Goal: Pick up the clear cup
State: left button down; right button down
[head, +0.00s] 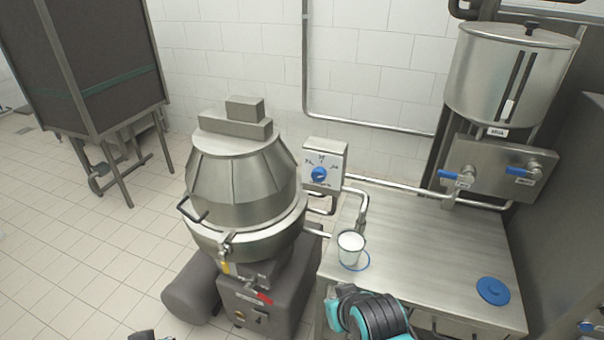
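The clear cup (351,249) stands upright on the steel table near its left edge, below the end of a bent pipe. It looks whitish inside, and a thin blue ring shows around its base. My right gripper (338,307), teal and black, is at the bottom of the head view, in front of the cup and apart from it. Its fingertips are not clear. Only small dark tips of what looks like my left gripper (152,336) show at the bottom edge, far left of the cup.
A blue disc (493,290) lies at the right of the steel table (430,250). A large steel mixing machine (240,180) stands left of the table. A control box with a blue knob (320,174) and a steel tank (510,75) with blue-handled valves are behind. The table's middle is clear.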

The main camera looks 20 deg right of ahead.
aim_at(351, 243)
jog(key=i+l+z, duration=0.15)
jog(key=l+z, duration=0.15)
jog(key=i+l+z, duration=0.4)
jog(key=l+z, duration=0.15)
jog(key=l, duration=0.1)
